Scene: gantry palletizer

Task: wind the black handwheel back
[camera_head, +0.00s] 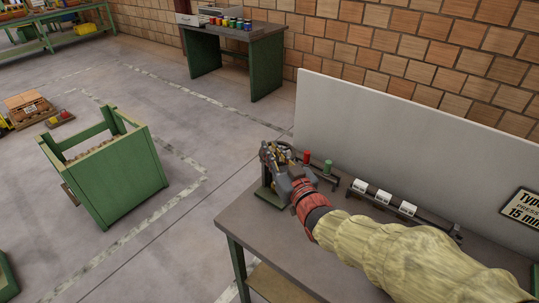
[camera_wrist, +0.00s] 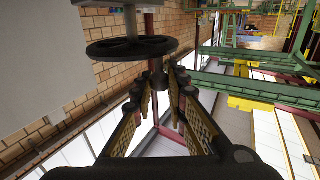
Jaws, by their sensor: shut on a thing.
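The black handwheel (camera_wrist: 112,48) shows in the upper left of the wrist view, seen nearly edge-on, with its spokes and hub on a grey shaft. A dark knob (camera_wrist: 157,66) hangs from its right side. My gripper (camera_wrist: 160,82) is shut on this knob, with a finger on either side of it. In the head view my gripper (camera_head: 277,156) is at the far left end of the grey workbench (camera_head: 270,228), over a small green stand (camera_head: 266,189). The handwheel is largely hidden there behind my gripper.
On the bench, a red peg (camera_head: 306,157) and a green peg (camera_head: 327,167) stand just right of my gripper. A dark rail with white blocks (camera_head: 383,197) lies along the pale back panel (camera_head: 400,130). A green crate (camera_head: 110,170) stands on the floor to the left.

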